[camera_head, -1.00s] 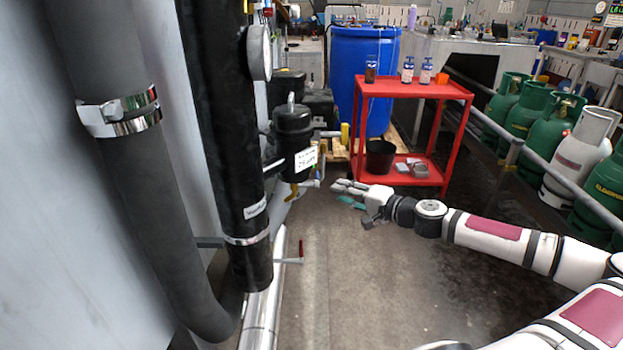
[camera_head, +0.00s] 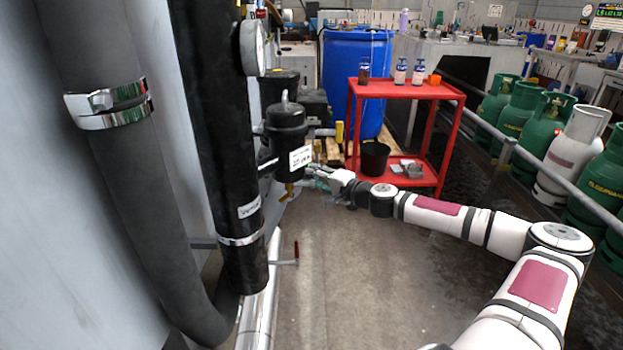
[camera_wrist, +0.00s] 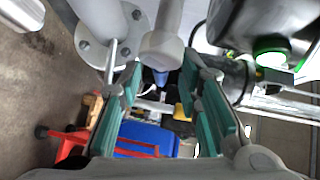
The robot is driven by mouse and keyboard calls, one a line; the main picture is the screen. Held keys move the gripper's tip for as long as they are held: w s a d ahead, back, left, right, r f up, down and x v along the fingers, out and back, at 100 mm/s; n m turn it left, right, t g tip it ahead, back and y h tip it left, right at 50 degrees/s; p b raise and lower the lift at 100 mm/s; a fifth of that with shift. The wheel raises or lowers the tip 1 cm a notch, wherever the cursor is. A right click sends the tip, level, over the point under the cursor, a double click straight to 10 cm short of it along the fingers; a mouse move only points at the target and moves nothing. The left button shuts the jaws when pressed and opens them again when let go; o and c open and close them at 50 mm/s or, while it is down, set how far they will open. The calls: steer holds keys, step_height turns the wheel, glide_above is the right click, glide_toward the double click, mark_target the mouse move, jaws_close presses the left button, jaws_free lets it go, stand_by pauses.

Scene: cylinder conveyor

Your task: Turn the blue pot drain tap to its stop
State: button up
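The black pot (camera_head: 287,128) with a white label hangs beside the thick black pipe in the head view. A small brass-coloured drain fitting (camera_head: 289,191) shows under it. My gripper (camera_head: 310,178) is close to the right of this fitting. In the wrist view my gripper (camera_wrist: 160,112) is open, with its teal finger pads apart. A small blue part (camera_wrist: 161,77) at the end of a grey rounded body (camera_wrist: 163,48) lies between the fingers as seen from the wrist. I see no clear contact with either pad. The tap's handle is not clear in the head view.
A red-handled valve lever (camera_head: 296,252) sticks out from the lower pipe. A red trolley (camera_head: 405,182) with bottles stands behind my arm, before a blue drum (camera_head: 357,85). Green and white gas cylinders (camera_head: 541,125) stand behind a rail at right. The floor in front is clear.

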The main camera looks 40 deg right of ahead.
steer(key=shift+w+a, duration=0.1)
steer(key=shift+w, duration=0.55)
jaws_close()
